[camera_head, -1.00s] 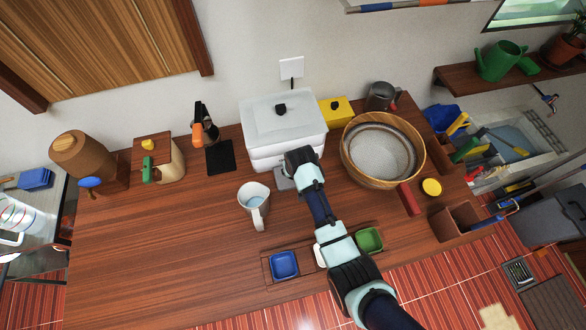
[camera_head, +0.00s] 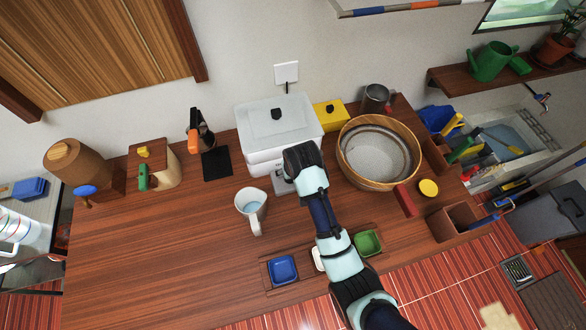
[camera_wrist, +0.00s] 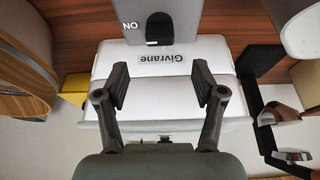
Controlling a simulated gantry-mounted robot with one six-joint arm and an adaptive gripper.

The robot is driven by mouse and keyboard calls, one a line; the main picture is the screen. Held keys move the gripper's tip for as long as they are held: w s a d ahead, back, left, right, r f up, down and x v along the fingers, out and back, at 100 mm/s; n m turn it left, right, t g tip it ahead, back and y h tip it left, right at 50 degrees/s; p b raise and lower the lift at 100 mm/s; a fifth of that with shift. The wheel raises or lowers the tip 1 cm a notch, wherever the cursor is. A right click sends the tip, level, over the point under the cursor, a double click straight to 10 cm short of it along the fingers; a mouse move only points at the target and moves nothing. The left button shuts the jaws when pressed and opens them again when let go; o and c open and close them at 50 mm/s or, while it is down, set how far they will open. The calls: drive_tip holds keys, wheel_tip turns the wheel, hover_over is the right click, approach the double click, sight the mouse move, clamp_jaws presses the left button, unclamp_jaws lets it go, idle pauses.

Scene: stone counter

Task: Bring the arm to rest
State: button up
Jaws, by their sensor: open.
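My gripper (camera_wrist: 161,88) is open in the wrist view, with its two dark fingers spread apart and nothing between them. Beyond the fingers is the white box-shaped appliance (camera_wrist: 182,52) with "Givrane" lettering and a grey panel marked "NO" (camera_wrist: 158,20). In the head view my arm reaches up from the bottom right over the wooden counter (camera_head: 150,260). Its end is in front of the white appliance (camera_head: 277,122), and the fingers are hidden there behind the wrist.
A white pitcher (camera_head: 253,210) stands just left of my arm. A large wooden-rimmed bowl (camera_head: 412,160) stands to the right. Blue (camera_head: 283,269) and green (camera_head: 368,242) dishes lie near the front edge. The counter's left front is clear.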

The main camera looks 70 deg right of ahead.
drive_tip(key=v, duration=0.3)
drive_tip(key=shift+w, duration=0.1)
idle(0.5)
drive_tip(key=w+a+r+n+t, duration=0.2)
drive_tip(key=w+a+r, duration=0.15)
drive_tip(key=a, duration=0.25)
drive_tip(key=w+a+r+n+t, duration=0.1)
drive_tip(key=w+a+r+n, duration=0.1)
drive_tip(key=w+a, duration=0.3)
drive_tip(key=a+r+n+t+y, duration=0.1)
drive_tip(key=a+r+n+t, duration=0.1)
drive_tip(key=a+r, duration=0.5)
drive_tip(key=w+a+r+n+t+y, duration=0.1)
drive_tip(key=a+r+n+t+y, duration=0.15)
drive_tip(key=a, duration=0.85)
drive_tip(key=a+r+n+t+y, duration=0.1)
drive_tip(key=a+r+n+t, duration=0.3)
drive_tip(key=a, duration=0.5)
wheel_tip(320, 180, up, 24)
drive_tip(key=m+g+p, duration=0.1)
drive_tip(key=p, duration=2.2)
drive_tip(key=shift+w+d+m+h, duration=0.25)
drive_tip(key=shift+d+m+h, duration=0.05)
drive_tip(key=shift+m+h, duration=0.05)
